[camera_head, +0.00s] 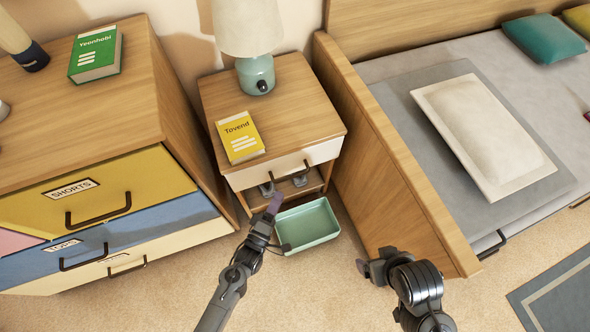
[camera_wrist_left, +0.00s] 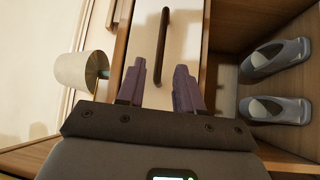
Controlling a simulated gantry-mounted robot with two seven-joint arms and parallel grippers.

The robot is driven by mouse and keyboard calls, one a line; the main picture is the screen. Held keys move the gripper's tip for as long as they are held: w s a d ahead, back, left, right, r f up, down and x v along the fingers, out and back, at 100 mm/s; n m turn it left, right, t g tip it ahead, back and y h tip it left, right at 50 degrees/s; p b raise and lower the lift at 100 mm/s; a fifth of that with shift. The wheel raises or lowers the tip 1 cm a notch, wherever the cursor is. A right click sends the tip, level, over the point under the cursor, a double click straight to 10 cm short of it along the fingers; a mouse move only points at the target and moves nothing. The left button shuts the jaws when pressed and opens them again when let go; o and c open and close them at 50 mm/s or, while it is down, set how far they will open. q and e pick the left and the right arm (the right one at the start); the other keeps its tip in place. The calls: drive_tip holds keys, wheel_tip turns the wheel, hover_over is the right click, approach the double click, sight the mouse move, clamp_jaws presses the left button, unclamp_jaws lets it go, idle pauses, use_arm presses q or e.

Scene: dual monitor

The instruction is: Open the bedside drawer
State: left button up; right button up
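The bedside table (camera_head: 290,108) stands between the dresser and the bed. Its white drawer front (camera_head: 240,180) looks flush below the top, so the drawer appears shut. The dark bar handle (camera_head: 293,172) is on that front; it also shows in the left wrist view (camera_wrist_left: 162,45), upright in that picture. My left gripper (camera_head: 275,203) is in front of and below the drawer in the head view. Its purple fingers (camera_wrist_left: 160,70) are apart and empty, with the handle ahead between their tips. My right gripper (camera_head: 364,267) is low beside the bed's wooden end; its finger opening is unclear.
A lamp (camera_head: 250,40) and a yellow book (camera_head: 239,137) stand on the bedside table. Grey shoes (camera_wrist_left: 275,80) sit in the open shelf below the drawer. A green bin (camera_head: 309,224) is on the carpet in front. The dresser (camera_head: 110,205) and bed (camera_head: 405,180) flank the space.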

sight(295, 175)
use_arm(q)
drive_tip(key=b+x, duration=0.1)
drive_tip(key=x, duration=0.2)
drive_tip(key=d+b+x, duration=0.1)
drive_tip(key=x, duration=0.2)
drive_tip(key=b+x, duration=0.2)
drive_tip(key=x, duration=0.2)
drive_tip(key=shift+s+d+f, duration=0.2)
drive_tip(key=shift+s+d, duration=0.1)
drive_tip(key=shift+s, duration=0.1)
use_arm(e)
drive_tip(key=f, duration=0.1)
drive_tip(key=d+f, duration=0.1)
drive_tip(key=f, duration=0.1)
drive_tip(key=s+f, duration=0.1)
drive_tip(key=shift+d+f, duration=0.2)
drive_tip(key=shift+d, duration=0.2)
use_arm(q)
drive_tip(key=shift+a, duration=0.15)
use_arm(e)
drive_tip(key=shift+w+a, duration=0.1)
drive_tip(key=shift+a, duration=0.1)
use_arm(q)
clamp_jaws()
